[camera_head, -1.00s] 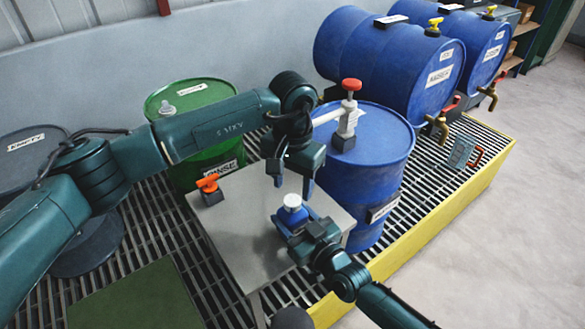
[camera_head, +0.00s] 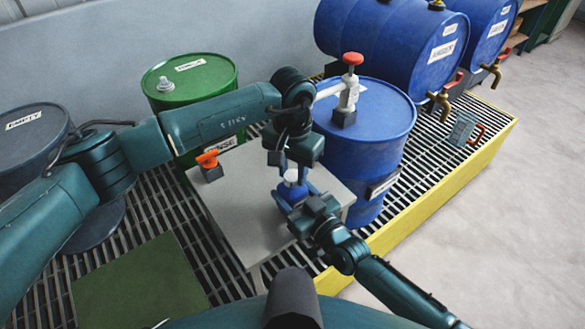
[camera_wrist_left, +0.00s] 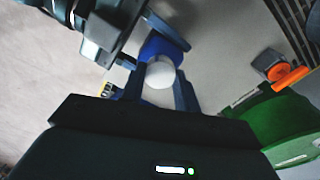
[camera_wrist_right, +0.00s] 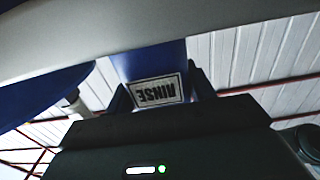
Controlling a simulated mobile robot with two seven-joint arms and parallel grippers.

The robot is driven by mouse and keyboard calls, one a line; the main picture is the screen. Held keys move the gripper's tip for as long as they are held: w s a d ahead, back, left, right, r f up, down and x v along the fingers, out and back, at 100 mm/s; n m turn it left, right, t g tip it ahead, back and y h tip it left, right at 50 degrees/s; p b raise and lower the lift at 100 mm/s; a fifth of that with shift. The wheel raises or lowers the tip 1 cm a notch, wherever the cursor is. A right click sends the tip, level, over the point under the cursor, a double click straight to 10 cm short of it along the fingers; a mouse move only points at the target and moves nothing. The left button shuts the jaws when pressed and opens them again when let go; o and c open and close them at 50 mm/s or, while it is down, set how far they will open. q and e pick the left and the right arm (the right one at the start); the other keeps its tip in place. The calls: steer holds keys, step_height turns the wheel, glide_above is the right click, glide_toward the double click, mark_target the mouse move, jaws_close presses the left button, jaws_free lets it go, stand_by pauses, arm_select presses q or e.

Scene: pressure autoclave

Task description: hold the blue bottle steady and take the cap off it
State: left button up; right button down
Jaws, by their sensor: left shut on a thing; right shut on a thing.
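The blue bottle (camera_head: 287,199) stands on the grey table with its white cap (camera_head: 291,176) on top. In the left wrist view the cap (camera_wrist_left: 160,73) lies between my left fingers, with the blue bottle (camera_wrist_left: 163,46) beyond it. My left gripper (camera_head: 293,168) comes from above and is shut on the cap. My right gripper (camera_head: 304,206) is shut on the bottle from the front right. In the right wrist view the bottle (camera_wrist_right: 150,65) is between the fingers, its RINSE label (camera_wrist_right: 156,92) upside down. The lower part of the bottle is partly hidden by my right gripper.
The grey table (camera_head: 235,235) has free room at its left and front. An orange-handled valve piece (camera_head: 208,165) stands at its back left. A blue drum (camera_head: 370,130) with a red-topped fitting (camera_head: 350,85) is close behind right; a green drum (camera_head: 190,85) stands behind left.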

arm_select(q)
steer(key=c, duration=0.4)
steer(key=shift+o, duration=0.2)
steer(key=n, duration=0.9)
steer(key=shift+n, duration=0.3)
steer(key=n, duration=0.4)
steer(key=shift+r, duration=0.1)
steer(key=n, duration=0.8)
steer(key=shift+n, duration=0.3)
steer(key=n, duration=1.2)
steer(key=shift+n, duration=0.3)
steer(key=n, duration=1.2)
steer(key=shift+n, duration=0.4)
steer(key=n, duration=0.6)
steer(key=shift+r, duration=0.1)
